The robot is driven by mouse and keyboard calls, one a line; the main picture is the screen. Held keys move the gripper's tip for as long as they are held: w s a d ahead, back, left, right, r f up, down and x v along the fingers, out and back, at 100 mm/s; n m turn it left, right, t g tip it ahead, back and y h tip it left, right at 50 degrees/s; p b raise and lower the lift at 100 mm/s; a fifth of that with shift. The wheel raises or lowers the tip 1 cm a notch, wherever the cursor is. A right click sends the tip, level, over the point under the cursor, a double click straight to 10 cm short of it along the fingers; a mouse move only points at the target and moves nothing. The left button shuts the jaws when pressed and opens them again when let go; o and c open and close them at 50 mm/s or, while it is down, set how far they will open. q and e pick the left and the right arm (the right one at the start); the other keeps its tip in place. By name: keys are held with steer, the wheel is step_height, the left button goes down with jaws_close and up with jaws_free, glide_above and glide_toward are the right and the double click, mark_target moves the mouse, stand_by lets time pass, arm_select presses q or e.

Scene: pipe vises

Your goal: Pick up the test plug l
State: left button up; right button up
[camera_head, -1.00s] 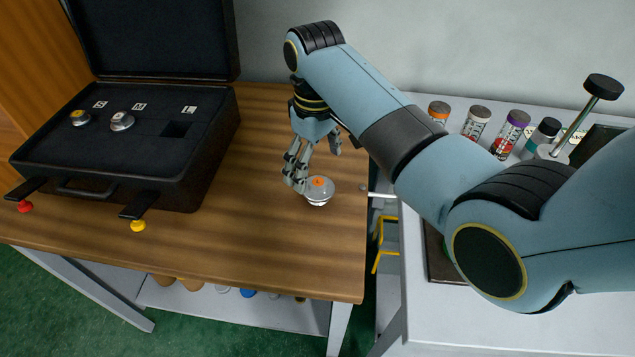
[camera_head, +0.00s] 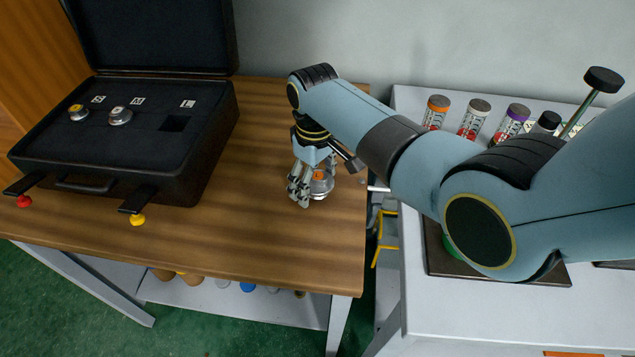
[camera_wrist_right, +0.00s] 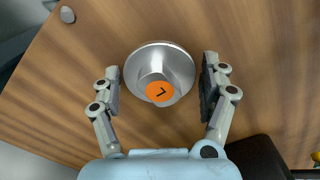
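The test plug l is a round silver plug with an orange top bearing a dark mark. It stands on the wooden table in the head view (camera_head: 321,183) and at the centre of the right wrist view (camera_wrist_right: 160,72). My right gripper (camera_head: 312,190) is lowered over it, with a finger on each side of the plug. In the right wrist view the gripper (camera_wrist_right: 161,80) is open, with a narrow gap between each finger and the plug's rim. In the head view the fingers partly hide the plug. My left gripper is not in view.
An open black case (camera_head: 70,160) stands at left, with two plugs by labels S and M and an empty square recess (camera_head: 174,124) by L. Several capped tubes (camera_head: 474,118) stand on the white bench at right. The wooden table (camera_head: 240,235) is clear in front of the plug.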

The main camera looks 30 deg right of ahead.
steer(key=c, duration=1)
steer(key=shift+c, duration=0.2)
